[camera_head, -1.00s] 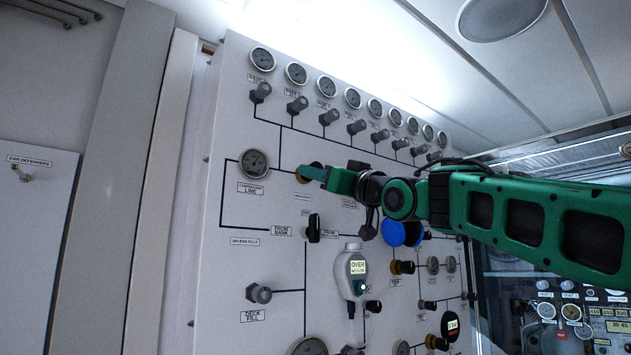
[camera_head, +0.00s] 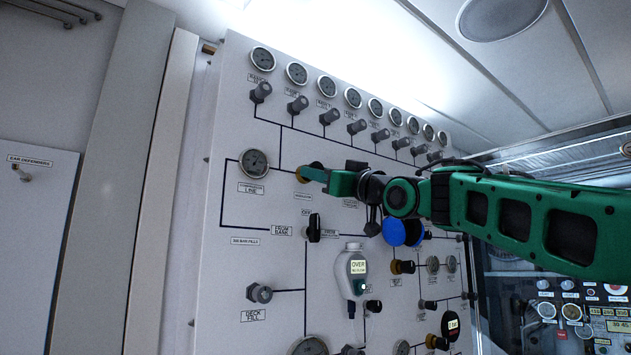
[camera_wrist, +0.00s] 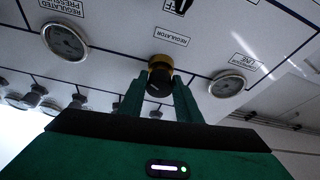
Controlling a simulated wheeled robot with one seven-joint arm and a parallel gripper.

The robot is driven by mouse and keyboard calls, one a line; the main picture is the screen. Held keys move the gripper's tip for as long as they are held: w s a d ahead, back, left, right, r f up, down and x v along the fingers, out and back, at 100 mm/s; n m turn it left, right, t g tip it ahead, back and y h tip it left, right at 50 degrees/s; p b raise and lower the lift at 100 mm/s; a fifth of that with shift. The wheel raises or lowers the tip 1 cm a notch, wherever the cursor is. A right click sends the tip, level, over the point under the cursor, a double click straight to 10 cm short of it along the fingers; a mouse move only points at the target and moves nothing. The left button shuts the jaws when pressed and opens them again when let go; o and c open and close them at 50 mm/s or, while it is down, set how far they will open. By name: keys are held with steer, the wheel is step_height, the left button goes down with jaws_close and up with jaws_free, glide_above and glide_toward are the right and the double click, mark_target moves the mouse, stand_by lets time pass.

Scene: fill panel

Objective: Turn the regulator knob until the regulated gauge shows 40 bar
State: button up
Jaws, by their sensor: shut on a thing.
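The regulator knob (camera_wrist: 159,78), black with a yellow collar, is between the two green fingers of my gripper (camera_wrist: 157,88) in the wrist view. My gripper is shut on it. In the head view my gripper (camera_head: 314,175) reaches from the right to the panel, and only a bit of the yellow collar shows at its tip. The regulated pressure gauge (camera_wrist: 64,42) is at the upper left of the wrist view. Its needle is too small and tilted to read surely. In the head view this gauge is hidden, apparently behind my arm.
The compressor line gauge (camera_head: 254,163) is left of the knob in the head view. A row of small gauges with knobs (camera_head: 330,117) runs above.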

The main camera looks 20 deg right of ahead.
steer(key=shift+d+n+g+y, duration=0.1)
steer(key=shift+n+g+y, duration=0.55)
steer(key=shift+n, duration=1.25)
steer(key=o, duration=1)
steer(key=v, duration=1)
steer(key=shift+s+f, duration=0.2)
steer(key=shift+f, duration=0.2)
steer(key=shift+d, duration=0.15)
